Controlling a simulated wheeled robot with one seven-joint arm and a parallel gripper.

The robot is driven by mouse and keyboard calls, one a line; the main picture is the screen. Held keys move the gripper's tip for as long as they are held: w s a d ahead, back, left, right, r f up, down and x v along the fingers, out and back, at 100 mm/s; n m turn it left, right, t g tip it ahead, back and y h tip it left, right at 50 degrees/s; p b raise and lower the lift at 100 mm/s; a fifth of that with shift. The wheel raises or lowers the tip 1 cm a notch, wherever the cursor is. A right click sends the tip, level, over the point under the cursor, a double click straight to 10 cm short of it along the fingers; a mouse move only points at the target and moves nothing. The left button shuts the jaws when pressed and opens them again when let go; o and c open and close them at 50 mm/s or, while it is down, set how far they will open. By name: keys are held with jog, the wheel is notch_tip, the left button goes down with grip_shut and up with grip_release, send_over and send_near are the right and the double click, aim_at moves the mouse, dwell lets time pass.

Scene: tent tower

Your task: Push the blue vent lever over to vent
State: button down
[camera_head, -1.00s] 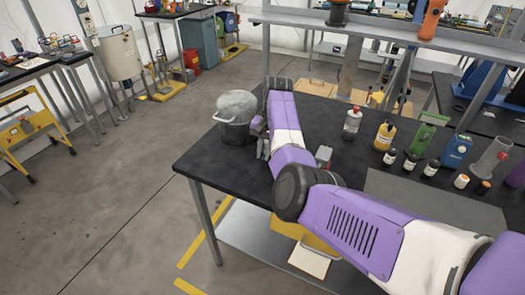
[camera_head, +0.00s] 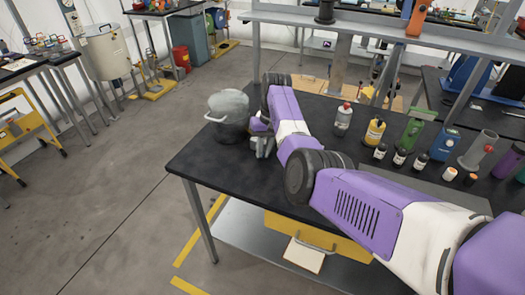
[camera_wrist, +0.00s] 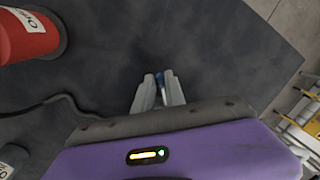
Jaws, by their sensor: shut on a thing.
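My gripper (camera_wrist: 158,92) points down over the dark tabletop in the wrist view. In the head view my gripper (camera_head: 262,146) is low over the left part of the black table (camera_head: 215,165), just right of a grey lidded pot (camera_head: 228,118). No lever can be made out there.
In the wrist view a red cylinder (camera_wrist: 25,35) stands upper left, with a dark cable (camera_wrist: 70,105) below it. The table's front-left corner is clear.

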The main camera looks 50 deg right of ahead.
jog(key=c, duration=1.4)
grip_release()
jog(key=shift+r, duration=0.1)
jog(key=shift+s+d+r+b, duration=0.1)
jog(key=shift+d+r+b, duration=0.1)
jog(key=shift+r, duration=1.05)
jog(key=shift+s+d+r+b, duration=0.1)
jog(key=shift+d+r+b, duration=0.05)
jog(key=shift+r, duration=1.15)
jog(key=shift+s+d+r+b, duration=0.1)
jog(key=shift+d+r+b, duration=0.1)
jog(key=shift+r, duration=1.05)
